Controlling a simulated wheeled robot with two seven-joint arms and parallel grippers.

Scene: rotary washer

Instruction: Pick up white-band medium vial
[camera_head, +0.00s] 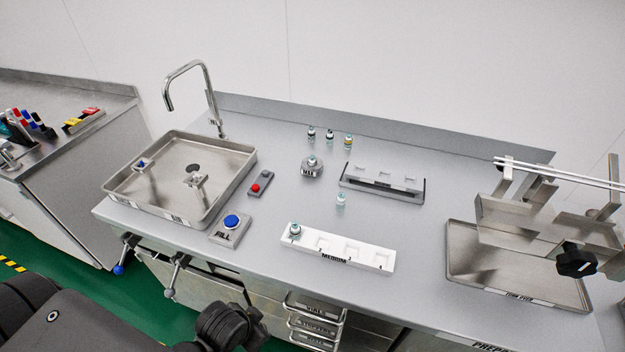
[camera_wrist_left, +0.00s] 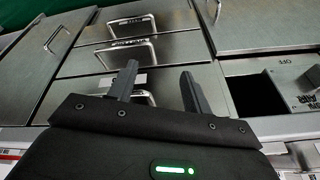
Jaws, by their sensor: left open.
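Several small vials with pale caps stand on the steel counter, and their bands are too small to read surely. A pale vial (camera_head: 341,199) stands alone mid-counter and looks the whitest. Another vial (camera_head: 295,230) sits in the left slot of the white rack marked MEDIUM (camera_head: 345,250). Three more stand at the back: a dark-banded one (camera_head: 311,134), another (camera_head: 330,136) and a yellow-banded one (camera_head: 348,141). My left gripper (camera_wrist_left: 158,88) is open and empty in the left wrist view, facing the drawer fronts, away from the vials. My right gripper is out of view.
A vial sits on a round holder (camera_head: 312,169). A second rack (camera_head: 382,183) stands behind the white one. A sink (camera_head: 180,207) with a faucet, a blue FILL button (camera_head: 231,221) and a red button (camera_head: 256,187) are left; a metal tray (camera_head: 515,290) and apparatus are right.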

